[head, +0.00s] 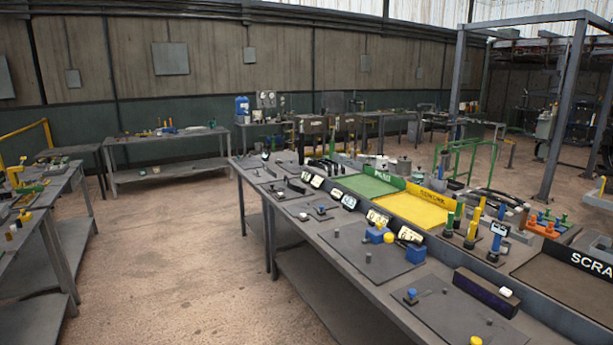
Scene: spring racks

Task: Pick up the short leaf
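A long grey workbench (300,222) runs from the middle of the view to the lower right. Several dark, curved, strip-like pieces (324,165) stand at its far part, beside the green tray (367,186). They are too small to tell whether one is the short leaf. A long dark block (486,293) with a white piece on top lies near the bench's front right. I cannot single out a short leaf for sure. Neither of my grippers shows in the head view.
A yellow tray (416,209) and a dark tray marked SCRA (566,283) lie along the bench, with small labelled displays and colored posts between. Another bench (46,222) stands at left. Open concrete floor (170,245) lies between them. A grey metal frame (568,110) rises at right.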

